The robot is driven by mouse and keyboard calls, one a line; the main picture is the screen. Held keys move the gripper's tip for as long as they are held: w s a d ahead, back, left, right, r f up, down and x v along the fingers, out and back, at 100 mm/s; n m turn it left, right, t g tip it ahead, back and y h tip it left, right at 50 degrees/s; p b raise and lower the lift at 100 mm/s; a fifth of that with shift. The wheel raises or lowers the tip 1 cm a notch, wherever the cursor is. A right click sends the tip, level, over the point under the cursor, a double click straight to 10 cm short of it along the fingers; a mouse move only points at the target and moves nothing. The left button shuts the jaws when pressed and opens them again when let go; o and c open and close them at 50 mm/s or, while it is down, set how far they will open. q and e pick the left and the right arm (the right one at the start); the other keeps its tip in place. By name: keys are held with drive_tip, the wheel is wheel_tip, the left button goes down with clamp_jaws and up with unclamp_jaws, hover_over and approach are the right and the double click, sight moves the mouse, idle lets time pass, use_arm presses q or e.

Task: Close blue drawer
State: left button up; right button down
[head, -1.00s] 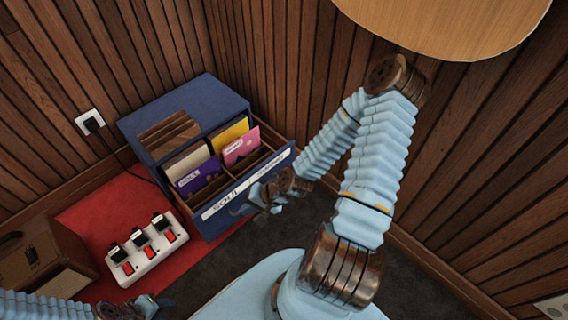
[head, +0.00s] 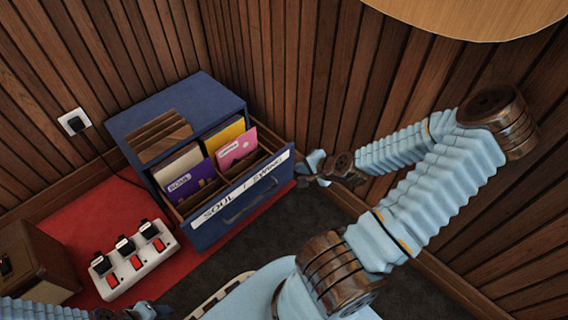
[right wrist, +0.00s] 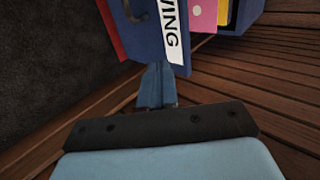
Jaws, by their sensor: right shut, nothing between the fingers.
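The blue drawer (head: 240,207) is pulled out from the blue cabinet (head: 180,100). Its front has a white "SOUL / SWING" label and a dark handle, and colourful record sleeves stand inside it. My right gripper (head: 312,165) is just beyond the right end of the drawer front, shut and empty. In the right wrist view the shut fingers (right wrist: 155,85) point toward the label end of the drawer front (right wrist: 150,30); whether they touch it is unclear. My left gripper (head: 150,310) is at the bottom left edge, partly cut off, its jaws unclear.
A white power strip (head: 130,262) with several switches and plugs lies on the red mat (head: 85,215). A brown case (head: 35,262) stands at the left. A wooden slat wall (head: 285,70) closes off the back. Dark floor in front of the drawer is free.

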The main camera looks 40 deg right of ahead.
sight(277, 160)
drive_tip(key=w+f+b, duration=0.1)
drive_tip(key=w, duration=0.1)
drive_tip(key=w+f+b, duration=0.1)
drive_tip(key=w, duration=0.2)
drive_tip(key=w+f+b, duration=0.1)
drive_tip(key=w+f, duration=0.1)
drive_tip(key=shift+w+a+f, duration=0.1)
drive_tip(key=shift+w+a, duration=0.05)
drive_tip(key=shift+w, duration=0.5)
